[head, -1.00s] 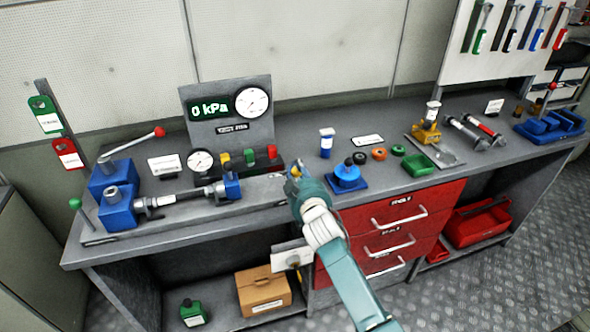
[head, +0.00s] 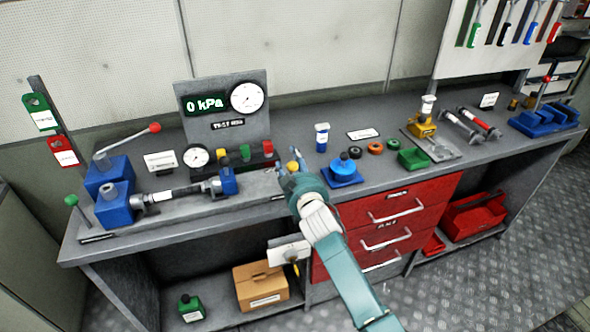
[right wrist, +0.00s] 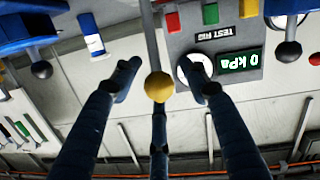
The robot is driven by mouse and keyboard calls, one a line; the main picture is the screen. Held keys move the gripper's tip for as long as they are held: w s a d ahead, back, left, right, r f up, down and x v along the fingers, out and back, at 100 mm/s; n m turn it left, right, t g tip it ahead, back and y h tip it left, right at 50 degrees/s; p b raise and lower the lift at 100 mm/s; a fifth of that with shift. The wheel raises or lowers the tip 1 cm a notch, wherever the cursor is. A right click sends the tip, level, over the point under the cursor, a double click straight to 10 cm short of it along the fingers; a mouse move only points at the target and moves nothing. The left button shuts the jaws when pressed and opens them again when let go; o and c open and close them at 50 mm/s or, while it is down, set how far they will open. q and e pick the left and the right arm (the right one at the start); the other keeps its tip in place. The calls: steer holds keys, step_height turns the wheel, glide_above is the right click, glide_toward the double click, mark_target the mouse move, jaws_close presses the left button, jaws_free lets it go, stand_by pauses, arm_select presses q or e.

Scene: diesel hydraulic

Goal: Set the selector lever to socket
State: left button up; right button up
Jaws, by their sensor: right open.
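A lever with a round yellow knob (right wrist: 158,87) on a thin grey rod shows in the right wrist view; I take it as the selector lever. In the head view its knob (head: 293,167) is partly covered by my right gripper (head: 288,163) at the bench's front middle. In the right wrist view the fingers of my right gripper (right wrist: 162,75) are spread, with the knob between them; contact cannot be told. The lever's base and any socket marking are hidden or unreadable. My left gripper is out of view.
The test rig panel (head: 222,112) reading 0 kPa stands behind, with coloured blocks before it. A blue cylinder assembly (head: 115,207) with a red-knobbed lever is at left.

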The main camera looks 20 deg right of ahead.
steer(key=s+r, duration=0.2)
steer(key=s, duration=1)
steer(key=shift+a, duration=0.25)
